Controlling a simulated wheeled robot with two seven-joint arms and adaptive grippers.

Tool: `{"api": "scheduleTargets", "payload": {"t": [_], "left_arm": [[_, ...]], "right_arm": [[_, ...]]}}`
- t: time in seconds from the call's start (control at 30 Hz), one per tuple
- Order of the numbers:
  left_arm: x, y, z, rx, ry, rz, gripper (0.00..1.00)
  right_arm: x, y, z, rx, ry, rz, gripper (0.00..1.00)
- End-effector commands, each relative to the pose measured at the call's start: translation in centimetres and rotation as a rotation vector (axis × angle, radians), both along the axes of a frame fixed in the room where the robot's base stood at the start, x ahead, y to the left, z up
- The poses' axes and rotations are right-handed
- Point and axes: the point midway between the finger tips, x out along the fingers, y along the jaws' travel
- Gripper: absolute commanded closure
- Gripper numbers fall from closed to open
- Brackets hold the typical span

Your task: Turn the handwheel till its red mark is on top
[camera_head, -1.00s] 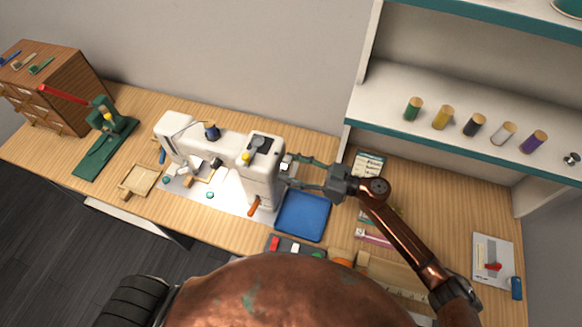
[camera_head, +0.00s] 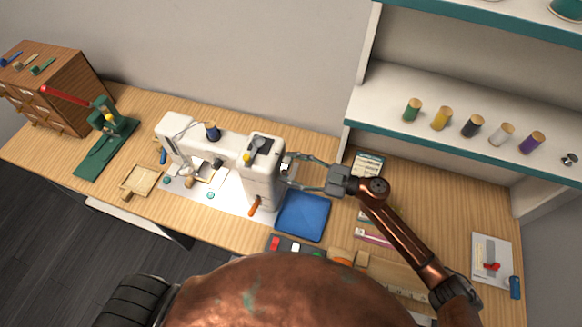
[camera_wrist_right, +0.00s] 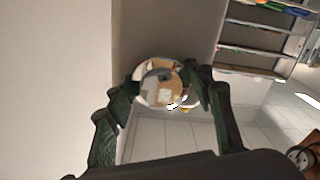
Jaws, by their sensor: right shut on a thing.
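The white sewing machine (camera_head: 262,185) stands on the wooden table. Its handwheel (camera_head: 287,165) is on its right end, mostly hidden by my fingers in the head view. In the right wrist view the handwheel (camera_wrist_right: 160,88) shows as a shiny, mirror-like round face between my two dark green fingers. My right gripper (camera_head: 288,171) comes in from the right and is shut on the handwheel's rim; it also shows in the right wrist view (camera_wrist_right: 165,95). I cannot make out the red mark in either view. My left gripper is not in view.
A blue tray (camera_head: 303,216) lies just below my right gripper. An orange-handled tool (camera_head: 254,206) is by the machine's base. A white shelf (camera_head: 440,112) with several thread spools rises behind on the right. A green press (camera_head: 106,130) and wooden drawers (camera_head: 55,85) stand left.

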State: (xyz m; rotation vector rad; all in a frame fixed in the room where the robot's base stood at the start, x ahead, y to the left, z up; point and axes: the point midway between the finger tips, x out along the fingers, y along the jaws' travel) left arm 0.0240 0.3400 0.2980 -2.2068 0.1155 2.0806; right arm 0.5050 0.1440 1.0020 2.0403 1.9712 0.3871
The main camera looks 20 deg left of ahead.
Motion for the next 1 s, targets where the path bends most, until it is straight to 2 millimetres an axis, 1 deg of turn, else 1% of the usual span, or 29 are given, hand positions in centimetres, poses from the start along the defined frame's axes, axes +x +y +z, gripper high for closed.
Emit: {"api": "scheduleTargets", "payload": {"t": [0.47,1.0], "left_arm": [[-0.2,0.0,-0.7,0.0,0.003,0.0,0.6],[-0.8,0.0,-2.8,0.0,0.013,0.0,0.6]], "right_arm": [[0.1,0.0,0.0,-0.016,-0.453,0.0,0.76],[0.2,0.0,-0.1,-0.034,-0.965,0.001,0.76]]}}
